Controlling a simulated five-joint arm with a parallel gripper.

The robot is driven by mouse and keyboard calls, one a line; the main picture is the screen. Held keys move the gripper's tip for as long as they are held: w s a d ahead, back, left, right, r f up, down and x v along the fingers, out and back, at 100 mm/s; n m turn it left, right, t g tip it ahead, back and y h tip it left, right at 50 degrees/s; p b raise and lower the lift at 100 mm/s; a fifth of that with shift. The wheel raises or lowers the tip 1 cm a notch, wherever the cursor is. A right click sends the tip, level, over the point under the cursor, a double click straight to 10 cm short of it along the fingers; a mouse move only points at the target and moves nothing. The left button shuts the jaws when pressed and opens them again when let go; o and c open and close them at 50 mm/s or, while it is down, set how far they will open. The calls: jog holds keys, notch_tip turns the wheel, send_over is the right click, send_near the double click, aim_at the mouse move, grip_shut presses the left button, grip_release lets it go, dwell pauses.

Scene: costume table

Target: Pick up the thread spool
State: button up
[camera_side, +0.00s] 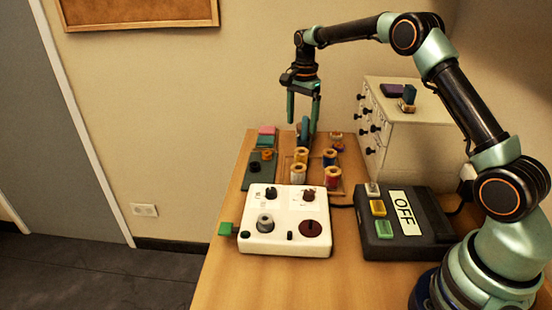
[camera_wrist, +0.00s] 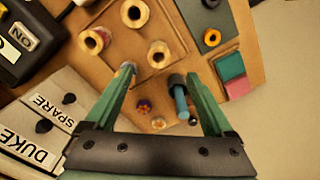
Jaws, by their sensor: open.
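Several thread spools stand on a wooden tray (camera_side: 345,187) in the middle of the table. In the side view they are a yellow-wound spool (camera_side: 301,156), a dark blue one (camera_side: 330,158), a pale one (camera_side: 298,174) and a red one (camera_side: 333,177). The wrist view shows their round tops, one spool (camera_wrist: 158,54) just beyond my fingertips. My gripper (camera_side: 303,106) points down above the tray's far side, open, with nothing held. In the wrist view its two green fingers (camera_wrist: 160,76) are spread apart. Which spool is meant cannot be told.
A blue cylinder (camera_wrist: 181,100) stands near my right finger in the wrist view. Small orange items (camera_wrist: 144,106) lie beside it. A white knob box (camera_side: 285,220), a black OFF switch box (camera_side: 402,225) and a white drawer cabinet (camera_side: 405,135) surround the tray.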

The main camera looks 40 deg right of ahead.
aim_at(301, 156)
jog(key=f, duration=1.2)
jog(key=shift+d+f, duration=0.3)
jog(key=shift+f, duration=0.05)
grip_shut()
